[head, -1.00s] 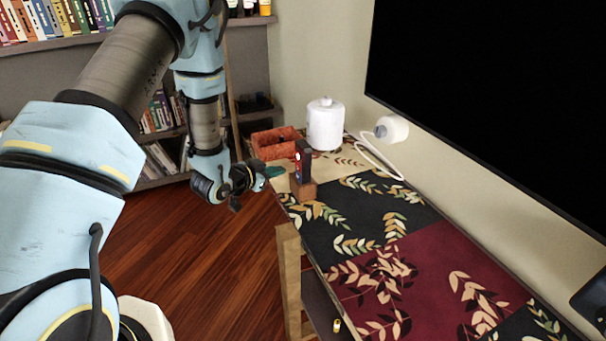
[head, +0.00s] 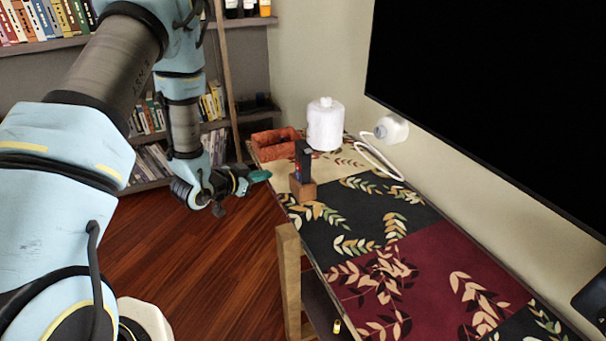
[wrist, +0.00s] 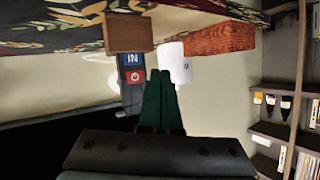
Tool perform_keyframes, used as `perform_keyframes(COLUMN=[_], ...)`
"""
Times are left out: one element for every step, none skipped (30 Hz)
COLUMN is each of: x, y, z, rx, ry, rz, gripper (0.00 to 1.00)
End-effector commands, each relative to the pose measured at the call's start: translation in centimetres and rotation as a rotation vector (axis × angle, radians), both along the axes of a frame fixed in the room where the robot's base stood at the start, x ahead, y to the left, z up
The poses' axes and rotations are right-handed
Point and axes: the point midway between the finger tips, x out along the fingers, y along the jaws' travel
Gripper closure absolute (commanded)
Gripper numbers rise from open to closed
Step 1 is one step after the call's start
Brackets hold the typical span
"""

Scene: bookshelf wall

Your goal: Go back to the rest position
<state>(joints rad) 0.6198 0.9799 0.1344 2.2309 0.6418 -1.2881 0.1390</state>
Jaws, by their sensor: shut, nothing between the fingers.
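My gripper (head: 258,176) is at the left edge of the patterned table, apart from the things on it. Its green fingers (wrist: 160,100) are together and empty in the wrist view, which shows the scene upside down. A dark upright device (head: 303,160) stands in a small wooden block (head: 303,190) on the table, just right of my gripper. In the wrist view the device (wrist: 133,78) shows a blue "IN" label and a red power symbol, with the wooden block (wrist: 128,34) beside it.
The table (head: 420,262) runs along the wall under a large black screen (head: 500,90). A red-brown tray (head: 275,142), a white roll (head: 325,125) and a white corded thing (head: 391,129) are at its far end. Bookshelves (head: 150,140) stand behind. Wooden floor (head: 200,270) left of the table is clear.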

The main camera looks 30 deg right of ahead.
Motion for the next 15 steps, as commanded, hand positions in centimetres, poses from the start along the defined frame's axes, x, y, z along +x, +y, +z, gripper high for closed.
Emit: perform_keyframes(x=[0.0,0.0,0.0,0.0,0.0,0.0,0.0,0.0,0.2,0.4,0.7,1.3,1.8,2.5,3.5], y=[0.0,0.0,0.0,0.0,0.0,0.0,0.0,0.0,0.1,0.3,0.6,1.2,1.8,2.7,4.0], z=[0.0,0.0,0.0,0.0,0.0,0.0,0.0,0.0,0.1,0.2,0.4,0.8,1.1,1.5,2.1], rx=[0.0,0.0,0.0,0.0,0.0,0.0,0.0,0.001,0.004,0.01,0.018,0.036,0.054,0.077,0.112], ry=[0.0,0.0,0.0,0.0,0.0,0.0,0.0,0.0,0.0,0.002,0.003,0.006,0.012,0.019,0.034], rz=[0.0,0.0,0.0,0.0,0.0,0.0,0.0,0.001,0.006,0.013,0.026,0.05,0.075,0.108,0.157], gripper=[1.0,1.0,1.0,1.0,1.0,1.0,1.0,1.0,1.0,1.0,1.0,1.0,1.0,1.0,1.0])
